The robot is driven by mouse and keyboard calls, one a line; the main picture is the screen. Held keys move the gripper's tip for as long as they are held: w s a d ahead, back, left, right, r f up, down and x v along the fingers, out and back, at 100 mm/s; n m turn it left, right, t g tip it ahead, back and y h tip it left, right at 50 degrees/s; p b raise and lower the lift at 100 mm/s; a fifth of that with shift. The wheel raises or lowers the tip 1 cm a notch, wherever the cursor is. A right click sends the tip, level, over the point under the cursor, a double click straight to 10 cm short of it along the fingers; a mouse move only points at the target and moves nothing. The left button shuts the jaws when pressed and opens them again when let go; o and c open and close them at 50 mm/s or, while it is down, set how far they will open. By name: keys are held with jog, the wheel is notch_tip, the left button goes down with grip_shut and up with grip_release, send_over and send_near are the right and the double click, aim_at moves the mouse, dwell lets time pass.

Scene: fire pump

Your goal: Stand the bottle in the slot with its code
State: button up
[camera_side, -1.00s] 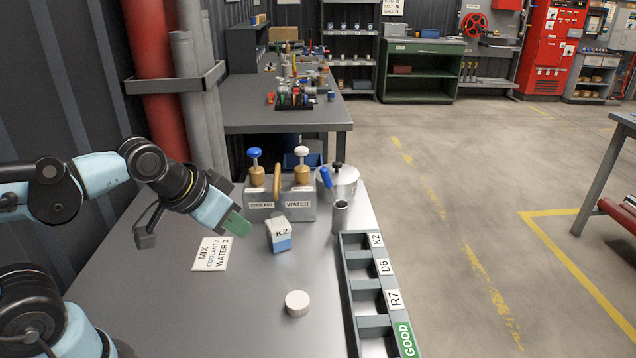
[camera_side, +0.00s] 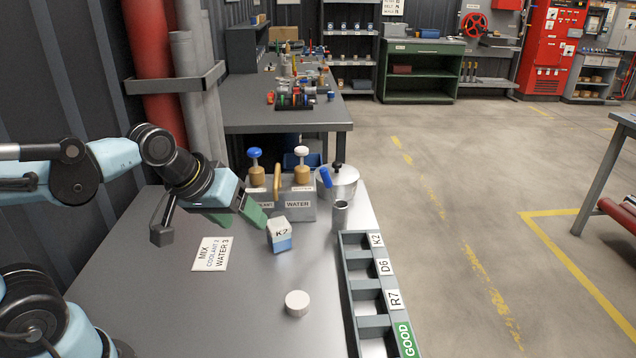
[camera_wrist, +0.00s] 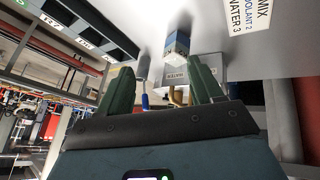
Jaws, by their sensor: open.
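The bottle (camera_side: 280,238) is a small block shape, white above and blue below, marked K2. It stands on the grey bench. My gripper (camera_side: 237,220) is open and empty, left of the bottle and above the bench, with its green fingers apart from it. In the wrist view the bottle (camera_wrist: 176,46) shows beyond the gap between the fingers (camera_wrist: 163,85). The slot rack (camera_side: 345,268) lies along the bench's right edge. Its labels run K2 (camera_side: 376,240), D6 (camera_side: 384,267), R7 (camera_side: 394,299) and GOOD (camera_side: 404,338), from back to front. The slots look empty.
Behind the bottle stands a grey pump block (camera_side: 297,207) labelled WATER, with blue and white knobs. A metal cup (camera_side: 340,216) and a lidded pot (camera_side: 342,183) stand near it. A white round cap (camera_side: 297,303) and a MIX card (camera_side: 210,254) lie on the bench.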

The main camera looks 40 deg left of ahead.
jog(key=shift+o, duration=0.9)
jog(key=shift+w+a+n, duration=0.15)
jog(key=shift+w+n, duration=0.05)
jog(key=shift+n, duration=0.4)
jog(key=shift+w+a+n, duration=0.15)
jog(key=shift+n, duration=0.45)
jog(key=n+g+h, duration=0.2)
jog(key=n, duration=2.2)
send_near(268, 225)
jog(key=shift+w+d+r, duration=0.1)
jog(key=shift+d, duration=0.1)
jog(key=shift+g+y, duration=0.3)
jog(key=x, duration=1.2)
jog(key=shift+w, duration=0.1)
